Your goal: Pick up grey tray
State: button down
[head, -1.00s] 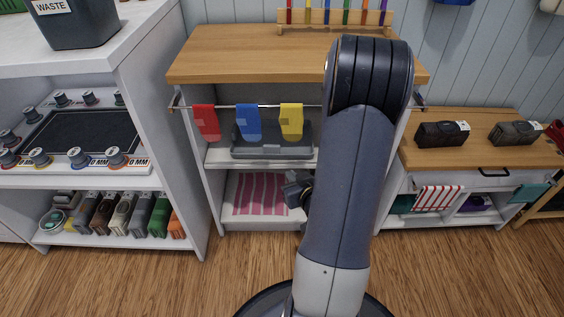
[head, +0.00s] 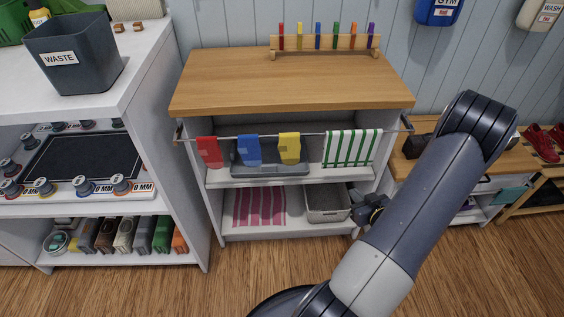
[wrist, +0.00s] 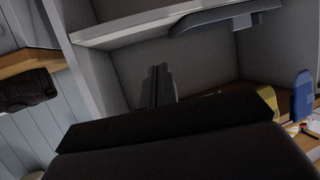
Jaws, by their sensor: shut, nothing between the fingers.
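A dark grey tray (head: 268,160) lies on the middle shelf of the wood-topped cabinet, partly hidden behind hanging cloths. In the wrist view, which looks upside down, what appears to be the tray (wrist: 228,16) is at the top right. My gripper (head: 371,211) is low at the cabinet's right front, right of and below the tray and apart from it. Its fingers (wrist: 158,86) look shut and empty in the wrist view. A lighter grey bin (head: 327,216) stands on the lower shelf, close to the gripper in the picture.
A rail (head: 314,135) crosses the cabinet front, carrying red (head: 209,152), blue (head: 248,149), yellow (head: 289,148) and green-striped (head: 351,148) cloths. A pink-striped cloth (head: 259,206) lies on the lower shelf. A white shelf unit (head: 150,110) stands left. Floor in front is clear.

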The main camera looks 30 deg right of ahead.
aim_at(269, 153)
jog(key=i+j+z, duration=0.2)
jog(key=j+z, duration=0.25)
jog(key=j, duration=0.2)
jog(key=i+j+z, duration=0.2)
jog(key=j, duration=0.15)
jog(key=j+z, duration=0.25)
jog(key=j, duration=0.55)
jog(key=i+j, duration=0.15)
jog(key=j, duration=0.4)
